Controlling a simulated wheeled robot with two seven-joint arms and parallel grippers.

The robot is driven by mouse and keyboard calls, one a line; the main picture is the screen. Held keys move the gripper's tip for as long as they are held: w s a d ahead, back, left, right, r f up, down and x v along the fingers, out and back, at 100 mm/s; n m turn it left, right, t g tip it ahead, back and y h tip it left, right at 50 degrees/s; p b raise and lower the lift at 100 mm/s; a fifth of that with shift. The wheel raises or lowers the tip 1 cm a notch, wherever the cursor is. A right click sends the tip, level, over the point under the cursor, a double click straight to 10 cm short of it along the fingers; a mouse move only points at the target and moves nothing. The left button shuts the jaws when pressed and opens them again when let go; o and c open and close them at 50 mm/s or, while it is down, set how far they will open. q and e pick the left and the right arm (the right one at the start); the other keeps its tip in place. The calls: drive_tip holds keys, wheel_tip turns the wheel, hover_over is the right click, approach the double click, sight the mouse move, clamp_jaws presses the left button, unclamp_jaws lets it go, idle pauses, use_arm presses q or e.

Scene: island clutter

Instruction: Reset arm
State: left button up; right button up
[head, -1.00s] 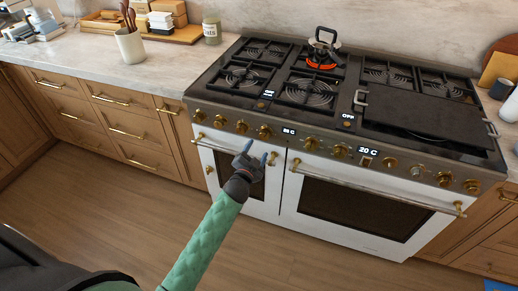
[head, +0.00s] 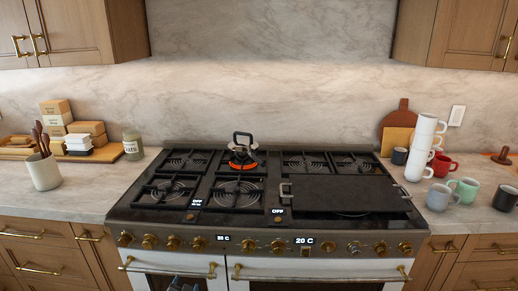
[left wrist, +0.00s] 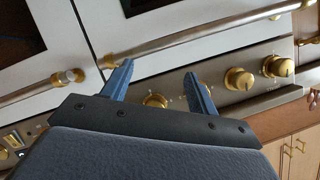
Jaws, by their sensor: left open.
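My left gripper (left wrist: 158,80) shows in the left wrist view with its two blue fingers spread apart and nothing between them. It is in front of the stove's control panel (left wrist: 225,92) and oven door handle (left wrist: 190,40). In the head view only the tips of the left gripper (head: 184,285) show at the bottom edge, in front of the left oven door. My right gripper is in neither view now.
The stove (head: 255,222) fills the middle, with a kettle (head: 243,148) on a glowing rear burner and a griddle (head: 345,193) on the right. Stacked white mugs (head: 421,150) stand on the right counter. A utensil crock (head: 43,171) stands on the left counter.

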use_arm(q)
drive_tip(key=s+d+f+n+g+h, duration=0.1)
drive_tip(key=s+d+f+g, duration=0.25)
drive_tip(key=s+f, duration=0.45)
drive_tip(key=s+d+f+n+g+h, duration=0.1)
drive_tip(key=s+d+f+n+g, duration=0.1)
drive_tip(key=s+f+g, duration=0.5)
drive_tip(key=s+d+f, duration=0.1)
drive_tip(key=s+f, duration=0.3)
drive_tip(key=s, duration=0.4)
drive_tip(key=s+d+f+g, duration=0.1)
drive_tip(key=s+f, duration=0.3)
drive_tip(key=s, duration=0.4)
drive_tip(key=s+d+f, duration=0.2)
drive_tip(key=s+f, duration=0.2)
drive_tip(key=s, duration=0.5)
drive_tip(key=shift+d+f+h, duration=0.2)
drive_tip(key=shift+d+h, duration=0.1)
drive_tip(key=shift+s+g, duration=0.1)
drive_tip(key=shift+g, duration=0.15)
